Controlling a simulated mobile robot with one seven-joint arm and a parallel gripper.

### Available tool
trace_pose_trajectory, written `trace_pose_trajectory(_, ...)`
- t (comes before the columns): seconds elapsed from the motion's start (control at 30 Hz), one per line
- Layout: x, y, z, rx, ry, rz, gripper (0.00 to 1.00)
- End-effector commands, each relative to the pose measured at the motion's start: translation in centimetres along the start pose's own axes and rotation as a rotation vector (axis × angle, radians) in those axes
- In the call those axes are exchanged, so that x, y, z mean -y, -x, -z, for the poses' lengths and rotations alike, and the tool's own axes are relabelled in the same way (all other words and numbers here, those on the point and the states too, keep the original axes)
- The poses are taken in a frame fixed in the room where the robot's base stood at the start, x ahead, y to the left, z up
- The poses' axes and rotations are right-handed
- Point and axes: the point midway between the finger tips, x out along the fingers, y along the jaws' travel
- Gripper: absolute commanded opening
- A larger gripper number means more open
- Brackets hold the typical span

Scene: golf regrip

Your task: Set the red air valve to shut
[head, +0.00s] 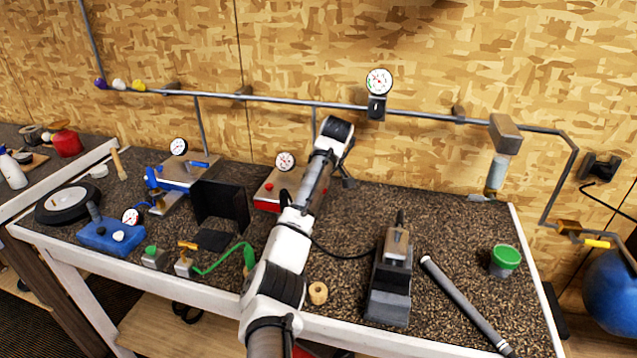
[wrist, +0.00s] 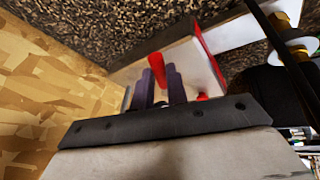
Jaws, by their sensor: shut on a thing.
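The red air valve's lever (wrist: 158,65) shows in the wrist view between the two dark fingers of my gripper (wrist: 161,76). My gripper is shut on this lever. The lever sits at a pale metal box with red edges (wrist: 208,52). In the head view a red-based box (head: 267,205) with a small round gauge (head: 285,161) and a red knob (head: 269,187) stands mid-bench, partly behind my arm. My fingers are hidden in the head view. I cannot tell whether the valve is open or shut.
A black panel (head: 222,203) stands left of the red-based box. A blue-lever unit (head: 180,170) is farther left. A dark device (head: 391,280), a grey tube (head: 462,300) and a green-lidded jar (head: 505,260) are to the right. A pipe (head: 260,98) runs along the wall.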

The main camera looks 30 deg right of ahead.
Motion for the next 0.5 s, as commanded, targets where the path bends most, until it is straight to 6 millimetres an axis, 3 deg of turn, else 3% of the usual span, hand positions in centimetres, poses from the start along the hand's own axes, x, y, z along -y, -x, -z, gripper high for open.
trace_pose_trajectory(0.5, -2.0, -0.4, 0.1, -0.07, 0.335, 0.141, 0.0)
